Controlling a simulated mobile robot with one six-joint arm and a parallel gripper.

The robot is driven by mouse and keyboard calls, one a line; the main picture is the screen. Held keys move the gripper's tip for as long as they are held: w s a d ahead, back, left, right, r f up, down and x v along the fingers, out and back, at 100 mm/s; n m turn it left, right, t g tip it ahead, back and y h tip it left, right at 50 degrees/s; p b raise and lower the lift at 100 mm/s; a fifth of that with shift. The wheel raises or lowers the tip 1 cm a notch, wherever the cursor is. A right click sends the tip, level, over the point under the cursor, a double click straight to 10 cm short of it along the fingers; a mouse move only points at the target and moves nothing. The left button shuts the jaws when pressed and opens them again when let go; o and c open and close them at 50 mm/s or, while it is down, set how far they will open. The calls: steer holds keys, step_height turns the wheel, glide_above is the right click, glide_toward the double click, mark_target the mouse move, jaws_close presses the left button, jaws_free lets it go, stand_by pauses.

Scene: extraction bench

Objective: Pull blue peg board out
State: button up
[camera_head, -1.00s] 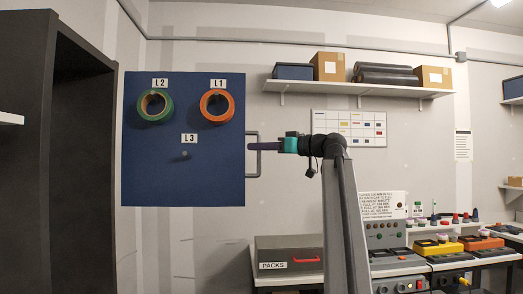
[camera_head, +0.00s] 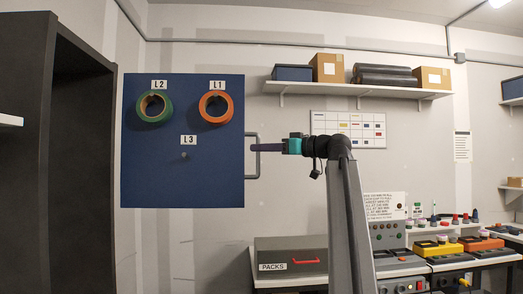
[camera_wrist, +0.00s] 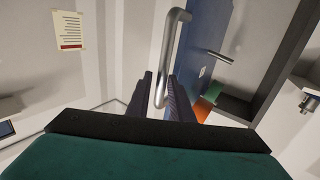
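The blue peg board (camera_head: 215,180) stands upright at the left in the head view, with pegs labelled L1, L2 and L3. An orange ring (camera_head: 230,109) is on L1 and a green ring (camera_head: 170,106) on L2; the L3 peg (camera_head: 184,156) is bare. A metal handle (camera_head: 258,177) sticks out from the board's right edge. My gripper (camera_head: 256,148) reaches it from the right. The board (camera_wrist: 207,30) shows edge-on behind.
A tall dark cabinet (camera_head: 35,150) stands at the left, near the board. A grey PACKS case (camera_head: 290,254) lies below right. A bench with panels and coloured boxes (camera_head: 437,247) fills the lower right. A wall shelf (camera_head: 360,91) holds boxes. The wall behind the board is bare.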

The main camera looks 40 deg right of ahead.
steer(key=b+v, duration=0.1)
steer(key=v, duration=1.1)
steer(key=shift+s+b, duration=0.4)
steer(key=shift+d+f, duration=0.1)
steer(key=shift+d, duration=0.05)
